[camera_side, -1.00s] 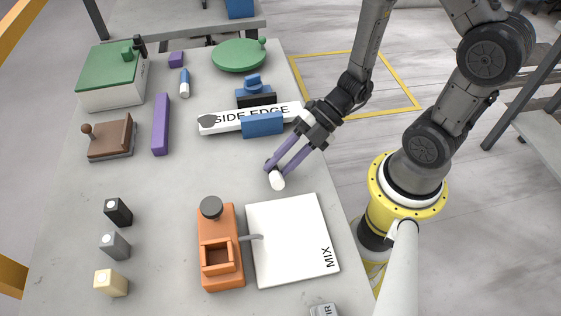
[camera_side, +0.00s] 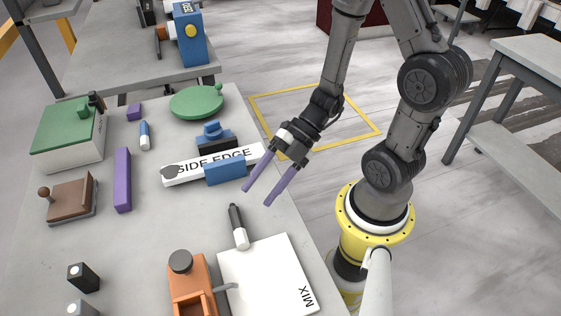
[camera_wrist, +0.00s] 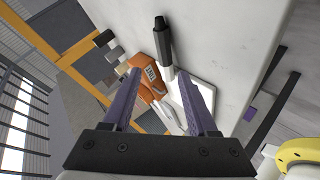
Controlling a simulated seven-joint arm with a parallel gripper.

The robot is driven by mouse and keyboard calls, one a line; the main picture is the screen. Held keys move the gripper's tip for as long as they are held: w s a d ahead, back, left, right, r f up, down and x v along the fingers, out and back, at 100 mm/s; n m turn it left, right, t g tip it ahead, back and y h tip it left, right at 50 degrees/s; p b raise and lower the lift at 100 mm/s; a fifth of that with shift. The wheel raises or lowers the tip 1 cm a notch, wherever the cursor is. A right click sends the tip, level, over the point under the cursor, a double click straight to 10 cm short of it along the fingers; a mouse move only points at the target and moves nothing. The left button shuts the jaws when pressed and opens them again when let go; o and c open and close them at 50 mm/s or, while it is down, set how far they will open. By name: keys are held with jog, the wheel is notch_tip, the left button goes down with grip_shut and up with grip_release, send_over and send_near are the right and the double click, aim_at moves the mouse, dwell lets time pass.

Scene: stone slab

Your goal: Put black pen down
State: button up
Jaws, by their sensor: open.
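The black pen (camera_side: 236,218), with a white end, rests on the stone slab (camera_side: 150,215) just behind the white MIX pad (camera_side: 262,275). Its white end is at the pad's back edge; I cannot tell if they touch. My gripper (camera_side: 257,197) has purple fingers, is open and empty, and hangs above and to the right of the pen, apart from it. In the wrist view the pen (camera_wrist: 164,45) shows between and beyond the spread fingertips (camera_wrist: 160,73).
An orange holder (camera_side: 193,285) stands left of the pad. The SIDE EDGE bar (camera_side: 185,172) with blue blocks lies behind the pen. Farther off are a green disc (camera_side: 196,102), a purple bar (camera_side: 122,180) and a brown block (camera_side: 72,198). The slab's middle is clear.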

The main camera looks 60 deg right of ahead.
jog(key=s+d+r+m+h, duration=0.3)
jog(key=r+m, duration=0.5)
jog(key=m, duration=0.4)
jog(key=s+d+r+m+t+h, duration=0.1)
jog(key=s+d+r+m+h, duration=0.2)
jog(key=m, duration=0.9)
notch_tip(320, 180, up, 5)
jog(key=d+h, duration=0.2)
jog(key=h, duration=0.2)
jog(key=shift+s+d, duration=0.2)
jog(key=shift+d, duration=0.1)
jog(key=shift+o, duration=0.5)
jog(key=shift+m, duration=0.3)
